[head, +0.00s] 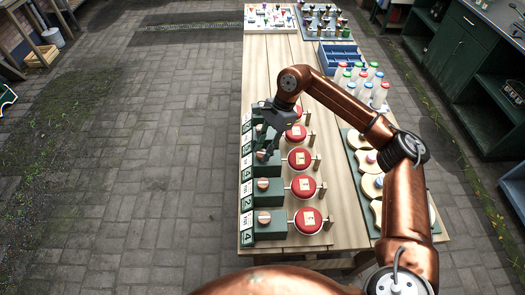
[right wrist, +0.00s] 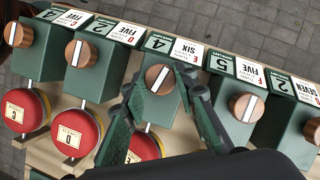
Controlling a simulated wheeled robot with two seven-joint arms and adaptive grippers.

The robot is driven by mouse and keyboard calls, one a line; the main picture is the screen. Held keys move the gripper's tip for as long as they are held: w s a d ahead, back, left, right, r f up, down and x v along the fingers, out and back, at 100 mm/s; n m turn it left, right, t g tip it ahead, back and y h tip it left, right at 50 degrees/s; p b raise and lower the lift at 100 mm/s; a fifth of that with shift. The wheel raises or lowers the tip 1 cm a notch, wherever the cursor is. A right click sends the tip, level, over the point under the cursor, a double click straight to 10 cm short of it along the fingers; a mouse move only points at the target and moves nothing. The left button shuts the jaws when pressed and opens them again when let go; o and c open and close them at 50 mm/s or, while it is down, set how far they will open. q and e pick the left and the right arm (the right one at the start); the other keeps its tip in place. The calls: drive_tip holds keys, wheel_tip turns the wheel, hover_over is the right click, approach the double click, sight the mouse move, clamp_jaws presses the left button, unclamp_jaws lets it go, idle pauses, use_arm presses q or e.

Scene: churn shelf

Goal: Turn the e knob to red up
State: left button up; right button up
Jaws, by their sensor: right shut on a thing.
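The e knob (right wrist: 160,80) is a round copper-coloured dial with a white bar across its face, on the front of a dark green box labelled E SIX (right wrist: 178,48). The white bar is tilted in the right wrist view, and I see no red mark on it. My right gripper (right wrist: 165,92) has its two green fingers on either side of this knob and is shut on it. In the head view the right gripper (head: 267,152) reaches down at the row of boxes and hides part of it. My left gripper is not in view.
Neighbouring knobs stand close by: the d knob (right wrist: 76,53) on the left and another knob (right wrist: 245,106) on the right. Red round-topped churns (head: 304,187) line the boxes. Bottles (head: 365,85), a blue tray (head: 340,58) and cream discs (head: 372,185) lie to the right.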

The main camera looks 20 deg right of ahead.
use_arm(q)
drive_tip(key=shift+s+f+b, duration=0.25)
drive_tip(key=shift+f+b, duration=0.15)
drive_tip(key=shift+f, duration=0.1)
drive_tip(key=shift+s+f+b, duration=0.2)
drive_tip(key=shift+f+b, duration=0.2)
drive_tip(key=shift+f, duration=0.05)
use_arm(e)
drive_tip(key=shift+w+n+g+h, duration=0.1)
drive_tip(key=shift+n+g+h, duration=0.25)
drive_tip(key=shift+n, duration=0.85)
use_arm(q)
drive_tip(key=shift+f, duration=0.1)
use_arm(e)
drive_tip(key=o, duration=1.2)
drive_tip(key=shift+c, duration=0.2)
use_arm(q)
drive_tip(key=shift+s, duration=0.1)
use_arm(e)
drive_tip(key=v, duration=1.2)
drive_tip(key=shift+w+d, duration=0.1)
drive_tip(key=shift+w, duration=0.05)
